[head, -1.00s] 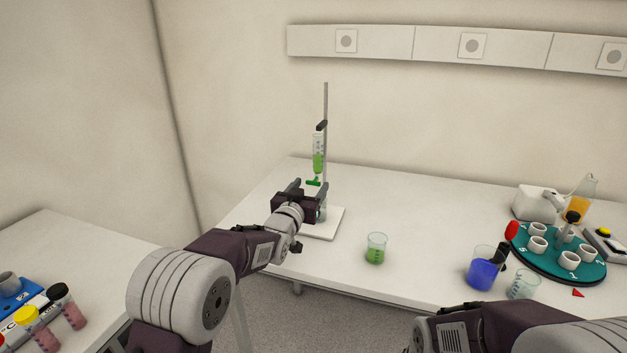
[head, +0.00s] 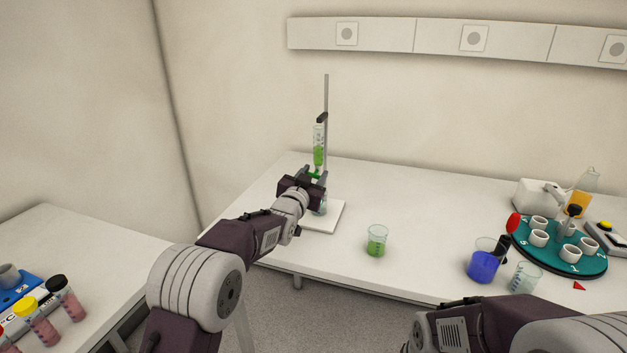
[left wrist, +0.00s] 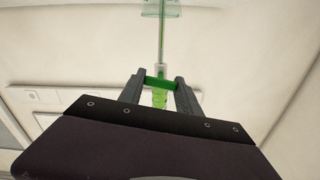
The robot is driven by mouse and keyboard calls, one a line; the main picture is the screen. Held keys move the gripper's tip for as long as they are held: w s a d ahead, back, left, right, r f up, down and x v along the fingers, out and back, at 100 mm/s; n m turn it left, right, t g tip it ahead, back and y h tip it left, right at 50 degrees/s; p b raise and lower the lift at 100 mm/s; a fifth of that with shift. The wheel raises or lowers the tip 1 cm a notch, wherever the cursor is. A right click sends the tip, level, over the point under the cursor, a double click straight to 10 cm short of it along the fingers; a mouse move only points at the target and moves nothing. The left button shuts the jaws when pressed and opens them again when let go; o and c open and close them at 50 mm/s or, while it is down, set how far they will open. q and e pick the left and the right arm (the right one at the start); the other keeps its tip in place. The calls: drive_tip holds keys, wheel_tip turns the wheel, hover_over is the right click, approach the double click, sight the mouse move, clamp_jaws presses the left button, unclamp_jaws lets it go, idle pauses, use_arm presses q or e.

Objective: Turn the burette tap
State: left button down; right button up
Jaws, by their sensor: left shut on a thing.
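The burette (head: 319,150) holds green liquid and is clamped upright to a thin metal stand (head: 326,100) on a white base (head: 325,217). Its green tap (head: 314,174) is near the lower end. My left gripper (head: 315,175) is at the tap, its fingers on either side of it. A vessel under the burette is partly hidden by my gripper. My right gripper is out of view; only part of my right arm shows.
A beaker of green liquid (head: 376,240) stands right of the stand. Farther right are a beaker of blue liquid (head: 483,262), a clear beaker (head: 525,277) and a teal round rack (head: 560,267) with white cups. The table (head: 420,200) between is clear.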

use_arm(q)
drive_tip(key=shift+f+m+b, duration=0.25)
drive_tip(key=shift+m+b, duration=0.15)
drive_tip(key=shift+m, duration=0.4)
drive_tip(key=shift+r+m, duration=0.2)
drive_tip(key=shift+m, duration=0.5)
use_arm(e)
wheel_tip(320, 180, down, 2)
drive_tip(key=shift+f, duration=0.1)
use_arm(q)
drive_tip(key=c, duration=0.8)
unclamp_jaws()
drive_tip(key=shift+c, duration=0.2)
drive_tip(key=shift+s+b, duration=0.3)
drive_tip(key=shift+s, duration=0.05)
drive_tip(key=b+v, duration=0.1)
drive_tip(key=v, duration=0.7)
drive_tip(key=shift+s, duration=0.2)
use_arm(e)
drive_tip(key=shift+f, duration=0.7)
